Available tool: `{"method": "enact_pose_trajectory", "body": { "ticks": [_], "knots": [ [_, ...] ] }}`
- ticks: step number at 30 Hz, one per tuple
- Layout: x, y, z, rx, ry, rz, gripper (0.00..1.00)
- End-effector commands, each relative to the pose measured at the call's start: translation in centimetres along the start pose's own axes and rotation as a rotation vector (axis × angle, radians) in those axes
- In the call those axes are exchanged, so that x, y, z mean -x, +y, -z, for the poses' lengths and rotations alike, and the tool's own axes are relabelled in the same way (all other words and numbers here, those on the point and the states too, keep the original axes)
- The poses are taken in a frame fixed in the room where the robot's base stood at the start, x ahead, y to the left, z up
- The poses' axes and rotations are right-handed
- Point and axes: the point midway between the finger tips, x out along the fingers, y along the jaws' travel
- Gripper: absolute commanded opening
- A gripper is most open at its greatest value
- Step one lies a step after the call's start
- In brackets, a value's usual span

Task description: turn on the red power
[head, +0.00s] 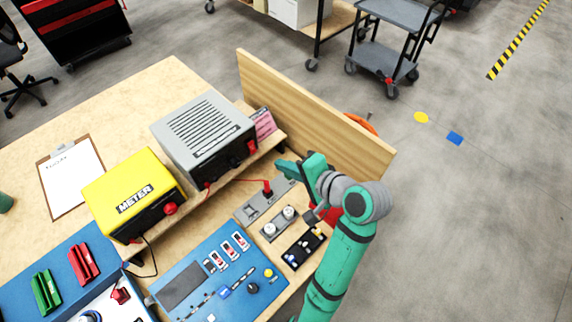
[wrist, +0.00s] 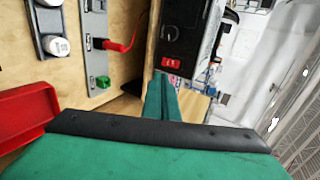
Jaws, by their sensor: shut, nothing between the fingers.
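The red power switch (wrist: 171,63) is a small rocker on the black front panel of the grey box, seen in the wrist view. In the head view the grey vented box (head: 200,128) stands on a wooden shelf, with a red part (head: 252,147) at the right end of its dark front. My gripper (head: 281,167) is shut and empty, in front of the box's right end. In the wrist view its green fingers (wrist: 163,80) are together, with the tips just below the switch. I cannot tell whether they touch it.
A red lead runs from the box to a red plug (head: 267,187) on a grey plate. A yellow meter (head: 130,190) stands left of the box. A wooden side board (head: 320,115) rises behind my gripper. A blue panel (head: 215,280) and small modules lie in front.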

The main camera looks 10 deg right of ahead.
Motion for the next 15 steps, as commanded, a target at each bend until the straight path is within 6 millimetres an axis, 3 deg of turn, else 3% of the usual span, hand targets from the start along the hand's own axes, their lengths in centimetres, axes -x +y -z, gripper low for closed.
{"method": "enact_pose_trajectory", "body": {
  "ticks": [9,15],
  "knots": [
    [-6.0,0.1,0.0,-0.002,-0.002,-0.002,0.00],
    [-8.9,-0.7,0.0,0.001,-0.001,0.000,0.00]
  ]
}}
